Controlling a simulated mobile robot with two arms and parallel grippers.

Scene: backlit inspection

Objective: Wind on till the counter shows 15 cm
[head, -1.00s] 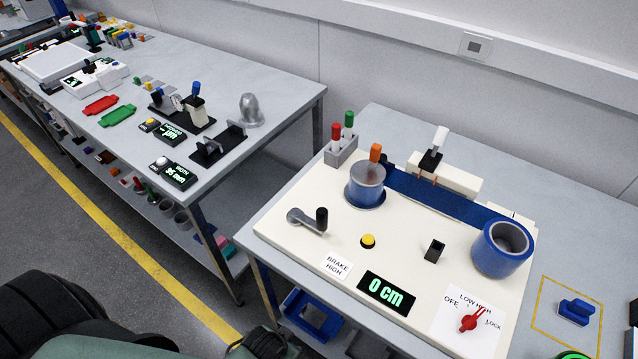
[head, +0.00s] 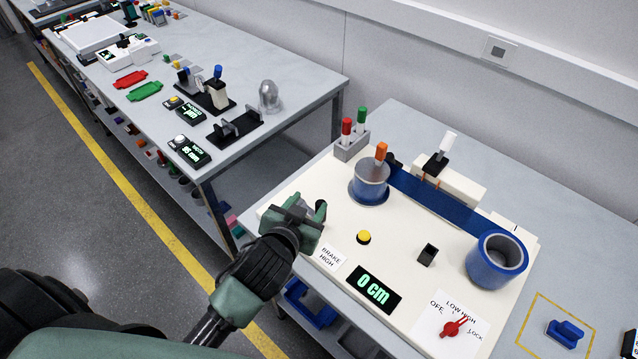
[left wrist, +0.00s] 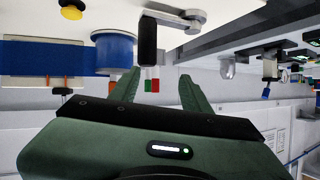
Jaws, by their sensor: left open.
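The counter (head: 373,289) reads 0 cm on the white winding board. The crank has a black upright handle (head: 320,210); in the left wrist view the handle (left wrist: 148,42) and its grey arm (left wrist: 180,20) show. My left gripper (head: 308,204) is at the crank and hides most of its arm. In the left wrist view its fingers (left wrist: 158,88) are apart, with the handle near the gap; I cannot tell whether they touch it. Blue film runs from the take-up spool (head: 370,184) to the supply roll (head: 497,260). My right gripper is not in view.
A yellow button (head: 363,237), a black post (head: 428,255) and a red brake knob (head: 454,327), pointing to the upper right, are on the board. A pen holder (head: 352,146) stands behind. Another bench (head: 240,75) is at left.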

